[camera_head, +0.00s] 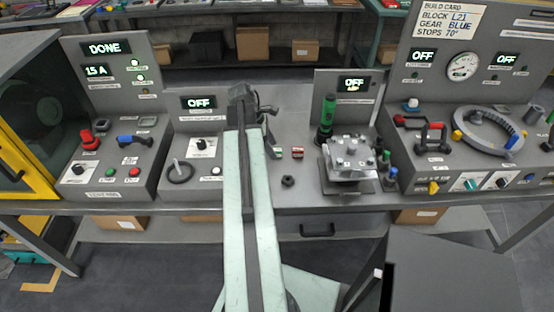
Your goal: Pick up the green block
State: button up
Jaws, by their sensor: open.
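I see no plain green block on the bench; my arm hides part of it. The clearly green thing is an upright green cylinder (327,113) on a dark base, right of my gripper. A small red block with a pale face (297,153) lies on the grey bench top. My gripper (273,146) is open, just left of the red block and above the bench, partly hidden by my arm. I see nothing held in it.
A dark nut-like piece (288,181) lies in front of the red block. Control panels flank the bench: one reading DONE (105,48) at left, a gauge panel (461,66) at right.

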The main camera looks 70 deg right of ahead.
jog(key=shift+x, duration=0.8)
jog(key=shift+r, duration=0.2)
grip_shut()
notch_tip(320, 180, up, 10)
jog(key=p, duration=1)
